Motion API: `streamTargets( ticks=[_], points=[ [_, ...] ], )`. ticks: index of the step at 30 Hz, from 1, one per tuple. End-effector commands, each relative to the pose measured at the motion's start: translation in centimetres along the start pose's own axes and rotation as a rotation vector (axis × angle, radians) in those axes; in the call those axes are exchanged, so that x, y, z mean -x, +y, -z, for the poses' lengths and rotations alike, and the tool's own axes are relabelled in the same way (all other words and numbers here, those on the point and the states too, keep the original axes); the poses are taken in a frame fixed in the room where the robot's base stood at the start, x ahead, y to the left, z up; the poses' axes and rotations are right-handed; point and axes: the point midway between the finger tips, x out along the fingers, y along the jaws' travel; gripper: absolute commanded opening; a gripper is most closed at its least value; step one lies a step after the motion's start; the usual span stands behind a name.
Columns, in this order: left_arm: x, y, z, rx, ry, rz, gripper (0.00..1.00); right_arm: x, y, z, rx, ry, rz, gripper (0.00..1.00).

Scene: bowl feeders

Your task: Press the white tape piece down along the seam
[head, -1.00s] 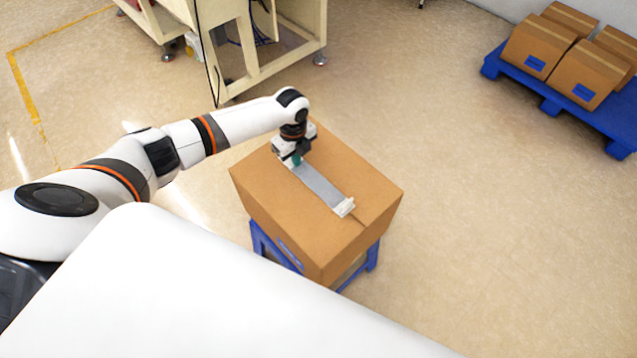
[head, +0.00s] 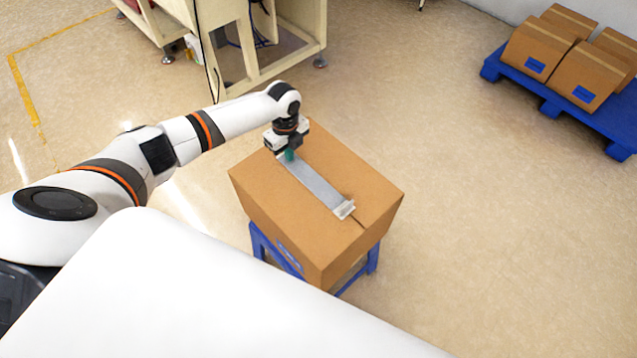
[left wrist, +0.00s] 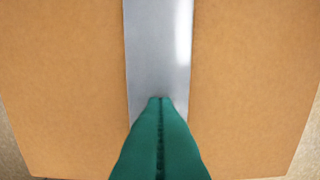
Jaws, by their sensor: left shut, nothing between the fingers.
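A brown cardboard box (head: 265,206) stands on a blue stand (head: 263,246). A pale grey-white tape piece (head: 314,186) lies along the seam on its top, with a whitish crumpled end (head: 344,209) towards the near right. My left gripper (head: 289,157) points down at the far end of the tape. In the left wrist view its green fingers (left wrist: 160,100) are shut together over the tape strip (left wrist: 158,50), with nothing between them. I cannot tell for sure whether the tips touch it. My right gripper is not in view.
A cream-coloured machine frame (head: 265,72) stands on the floor behind the box. A blue pallet (head: 560,100) with several brown cartons (head: 541,46) is at the far right. The floor right of the box is clear.

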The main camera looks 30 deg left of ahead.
Motion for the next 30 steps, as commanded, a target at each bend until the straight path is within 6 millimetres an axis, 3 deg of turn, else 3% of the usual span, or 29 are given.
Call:
streamTargets(
  ticks=[3,17,30],
  points=[
    [1.8,0.1,0.0,0.0,-0.001,-0.002,0.0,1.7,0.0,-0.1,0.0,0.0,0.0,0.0],
    [6.3,0.1,-0.1,-0.001,-0.002,-0.003,0.0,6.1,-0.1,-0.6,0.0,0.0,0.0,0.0],
    [6.5,0.1,-0.1,-0.001,-0.002,-0.003,0.0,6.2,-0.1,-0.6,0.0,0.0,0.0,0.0]
  ],
)
